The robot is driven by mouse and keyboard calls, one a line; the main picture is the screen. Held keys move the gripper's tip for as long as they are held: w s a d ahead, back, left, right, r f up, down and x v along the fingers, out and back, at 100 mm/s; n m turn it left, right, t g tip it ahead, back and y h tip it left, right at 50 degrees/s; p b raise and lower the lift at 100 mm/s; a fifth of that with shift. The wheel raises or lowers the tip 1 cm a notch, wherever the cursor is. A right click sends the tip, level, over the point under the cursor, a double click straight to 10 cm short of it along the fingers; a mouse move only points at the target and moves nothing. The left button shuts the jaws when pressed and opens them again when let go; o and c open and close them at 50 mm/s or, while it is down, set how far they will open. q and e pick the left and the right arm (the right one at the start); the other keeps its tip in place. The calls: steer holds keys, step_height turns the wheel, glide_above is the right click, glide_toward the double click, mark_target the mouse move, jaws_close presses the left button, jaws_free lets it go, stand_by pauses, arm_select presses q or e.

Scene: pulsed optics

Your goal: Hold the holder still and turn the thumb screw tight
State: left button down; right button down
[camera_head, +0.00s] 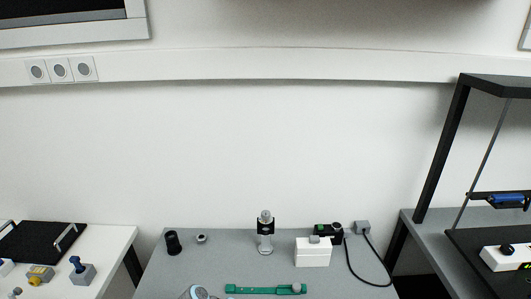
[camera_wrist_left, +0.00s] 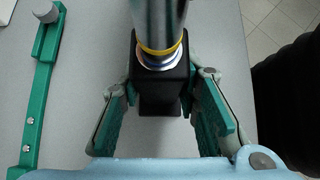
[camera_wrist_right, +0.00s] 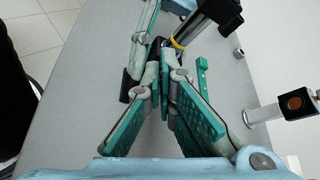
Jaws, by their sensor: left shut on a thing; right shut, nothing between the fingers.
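The holder (camera_wrist_left: 158,102) is a black block with a silver post (camera_wrist_left: 158,20) and a yellow ring (camera_wrist_left: 160,50) at its top. My left gripper (camera_wrist_left: 160,85) is shut on the holder, one finger on each side. In the right wrist view the post (camera_wrist_right: 205,25) leans across the top, and the holder is mostly hidden behind the fingers. My right gripper (camera_wrist_right: 164,58) is shut and empty, its tips close to the holder and the left gripper's fingers (camera_wrist_right: 145,25). I cannot tell whether they touch. I cannot make out the thumb screw.
A green bar (camera_head: 260,289) with a grey knob lies on the grey table (camera_head: 215,265). Behind it stand a silver post mount (camera_head: 265,235), a white box (camera_head: 312,253) and a black cylinder (camera_head: 172,243). A black cable (camera_head: 350,265) runs at the right.

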steer(key=shift+w+r, duration=0.1)
steer(key=shift+w, duration=0.25)
stand_by(0.5)
steer(key=shift+d, duration=3.5)
steer(key=a, duration=0.7)
steer(key=shift+s, duration=0.4)
steer(key=shift+w, duration=0.15)
steer(key=shift+w, duration=0.2)
